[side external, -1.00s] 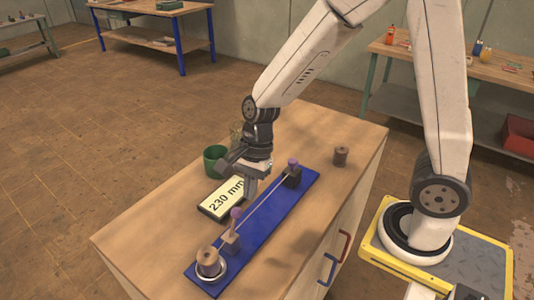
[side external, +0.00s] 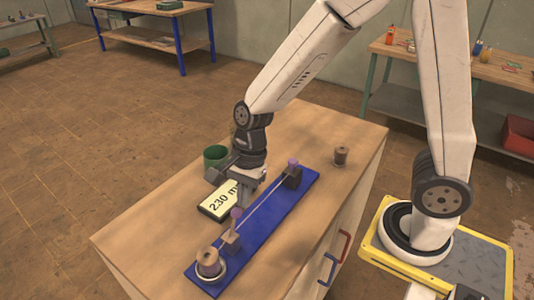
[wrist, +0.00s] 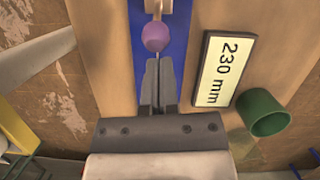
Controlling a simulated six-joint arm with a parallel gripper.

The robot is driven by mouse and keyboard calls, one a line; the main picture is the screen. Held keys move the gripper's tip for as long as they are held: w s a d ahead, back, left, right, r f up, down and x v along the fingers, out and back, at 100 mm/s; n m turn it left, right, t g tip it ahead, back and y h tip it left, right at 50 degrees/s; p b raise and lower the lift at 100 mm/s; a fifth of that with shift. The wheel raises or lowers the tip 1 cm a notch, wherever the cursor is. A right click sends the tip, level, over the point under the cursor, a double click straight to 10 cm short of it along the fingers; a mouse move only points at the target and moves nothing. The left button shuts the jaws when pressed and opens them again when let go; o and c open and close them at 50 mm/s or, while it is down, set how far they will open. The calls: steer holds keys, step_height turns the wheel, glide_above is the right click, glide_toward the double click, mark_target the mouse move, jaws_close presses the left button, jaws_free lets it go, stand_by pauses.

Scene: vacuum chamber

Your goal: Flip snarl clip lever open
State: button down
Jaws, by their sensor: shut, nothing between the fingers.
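The near purple knob (side external: 236,213) stands close to the spool end; the far purple knob (side external: 293,162) is up the board. A thin pale line (side external: 267,206) runs between the blocks. My gripper (side external: 243,203) is shut and empty, pointing down over the board just beside the near knob. In the wrist view a purple knob (wrist: 155,37) is just ahead of the closed fingertips (wrist: 158,61). I cannot make out a separate clip lever; contact with the knob is unclear.
A brown spool (side external: 208,262) sits in a round holder at the board's near end. A display reading 230 mm (side external: 218,202) lies left of the board, with a green cup (side external: 215,158) behind it. Another brown spool (side external: 340,155) stands at the bench's far right.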

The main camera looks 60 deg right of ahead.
mark_target(235, 209)
steer(key=shift+a+r+h, duration=0.4)
steer(key=shift+a+h, duration=0.2)
steer(key=shift+h, duration=0.2)
stand_by(0.4)
steer(key=shift+a+r+h, duration=0.25)
steer(key=shift+a+h, duration=0.3)
steer(key=shift+h, duration=0.2)
steer(key=shift+a+r+h, duration=0.2)
steer(key=shift+a+h, duration=0.35)
steer(key=shift+h, duration=0.2)
steer(key=a+h, duration=0.1)
steer(key=h, duration=0.1)
steer(key=a+h, duration=0.2)
steer(key=shift+r, duration=0.35)
steer(key=shift+r, duration=0.65)
steer(key=shift+d+r, duration=0.1)
steer(key=shift+d, duration=0.05)
